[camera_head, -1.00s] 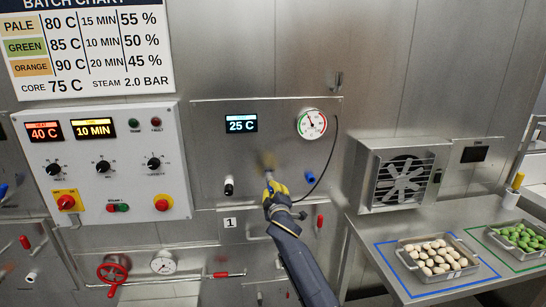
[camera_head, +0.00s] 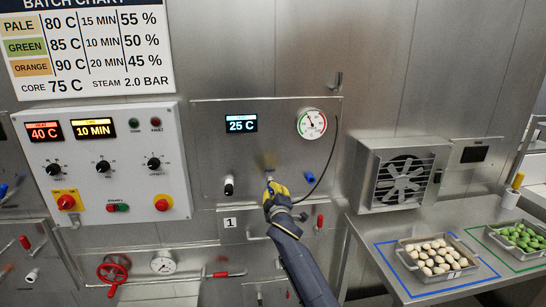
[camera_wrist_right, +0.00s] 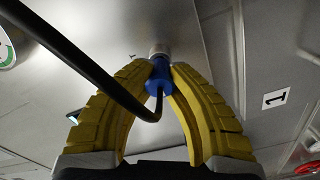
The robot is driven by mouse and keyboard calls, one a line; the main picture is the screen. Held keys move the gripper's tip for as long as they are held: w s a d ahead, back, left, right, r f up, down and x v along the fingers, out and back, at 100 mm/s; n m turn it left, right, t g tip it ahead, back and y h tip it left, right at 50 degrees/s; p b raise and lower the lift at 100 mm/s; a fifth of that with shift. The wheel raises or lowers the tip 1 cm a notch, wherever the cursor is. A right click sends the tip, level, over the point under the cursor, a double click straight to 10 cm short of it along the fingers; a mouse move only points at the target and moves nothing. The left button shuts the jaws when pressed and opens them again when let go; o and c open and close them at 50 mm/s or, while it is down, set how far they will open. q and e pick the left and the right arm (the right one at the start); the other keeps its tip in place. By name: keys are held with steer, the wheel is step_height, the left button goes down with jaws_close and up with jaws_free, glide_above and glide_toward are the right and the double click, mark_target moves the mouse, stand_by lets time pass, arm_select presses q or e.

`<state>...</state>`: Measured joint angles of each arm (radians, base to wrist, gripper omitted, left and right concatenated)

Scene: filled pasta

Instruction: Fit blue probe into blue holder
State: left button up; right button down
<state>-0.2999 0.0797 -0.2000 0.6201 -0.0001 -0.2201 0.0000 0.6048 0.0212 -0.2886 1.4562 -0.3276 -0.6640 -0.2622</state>
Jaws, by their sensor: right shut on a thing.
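My right gripper (camera_head: 271,187), with yellow fingers, is shut on the blue probe (camera_wrist_right: 158,76) in front of the steel panel, below the 25 C display. In the right wrist view its fingertips (camera_wrist_right: 159,72) close on the probe from both sides. A black cable bends away from the probe's near end. A short metal collar (camera_wrist_right: 159,48) shows at the probe's far end; I cannot tell whether the probe sits in it or only lines up with it. A small blue fitting (camera_head: 310,176) on the panel, right of the gripper, may be the blue holder. My left gripper is not in view.
The black cable (camera_head: 334,150) hangs in a curve on the panel's right side. A black-and-white fitting (camera_head: 229,186) is left of the gripper, and a round gauge (camera_head: 312,123) is above right. A fan unit (camera_head: 400,181) and a table with pasta trays (camera_head: 437,257) stand at right.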

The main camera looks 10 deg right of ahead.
steer(key=shift+s, duration=0.2)
steer(key=shift+s+a, duration=0.1)
steer(key=shift+s, duration=2.45)
steer(key=s+d, duration=0.3)
steer(key=d, duration=1.3)
